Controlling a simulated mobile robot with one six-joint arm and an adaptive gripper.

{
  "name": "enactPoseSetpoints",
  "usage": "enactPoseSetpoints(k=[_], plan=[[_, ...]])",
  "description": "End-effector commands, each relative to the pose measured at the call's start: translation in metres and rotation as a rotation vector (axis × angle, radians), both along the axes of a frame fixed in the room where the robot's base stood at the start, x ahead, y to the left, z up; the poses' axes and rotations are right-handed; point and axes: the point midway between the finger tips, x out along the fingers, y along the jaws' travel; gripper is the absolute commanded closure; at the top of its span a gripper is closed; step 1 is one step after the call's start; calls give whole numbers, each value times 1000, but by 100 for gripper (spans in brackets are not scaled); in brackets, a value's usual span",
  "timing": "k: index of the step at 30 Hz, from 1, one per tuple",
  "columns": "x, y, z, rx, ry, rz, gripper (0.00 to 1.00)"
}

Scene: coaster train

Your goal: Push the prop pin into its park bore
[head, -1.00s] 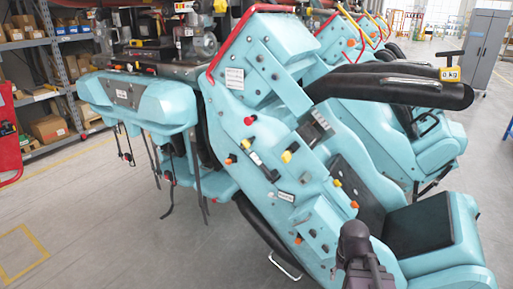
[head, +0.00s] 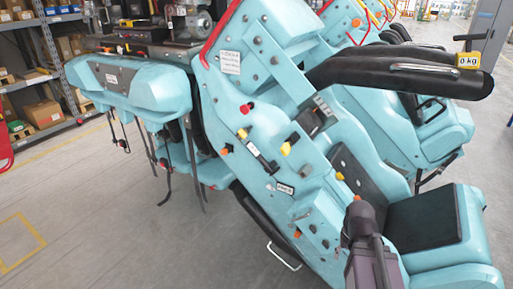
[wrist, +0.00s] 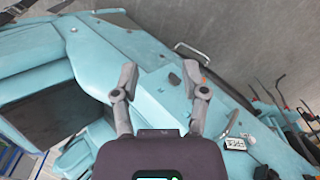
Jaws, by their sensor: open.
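The coaster car (head: 320,150) has a teal side panel, tilted in the head view. The panel carries red, yellow and orange knobs or pins, including a yellow one (head: 286,149) and a red one (head: 246,109); I cannot tell which is the prop pin. The park bore is not clearly identifiable either. In the wrist view my gripper (wrist: 160,78) is open and empty, fingers spread above the teal panel. A small dark round spot (wrist: 174,79) shows between the fingertips. My dark arm shows at the lower right of the head view; its fingers are not clear there.
A white label plate (wrist: 235,143) lies on the panel right of my gripper. Straps (head: 165,165) hang at left. Shelves (head: 30,75) stand behind; the left floor is clear.

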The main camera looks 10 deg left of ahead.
Motion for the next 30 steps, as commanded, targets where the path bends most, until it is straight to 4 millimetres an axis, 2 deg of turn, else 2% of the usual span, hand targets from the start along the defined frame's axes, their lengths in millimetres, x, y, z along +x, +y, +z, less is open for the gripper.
enactPoseSetpoints(k=[1,2,8,16,23,30], plan=[[0,0,0,0,0,0,31],[0,0,0,-1,0,0,26],[6,4,5,-28,-7,-3,26],[35,22,28,-173,-56,-35,26],[72,56,64,-355,-174,-66,26],[109,106,110,-516,-355,-90,26]])
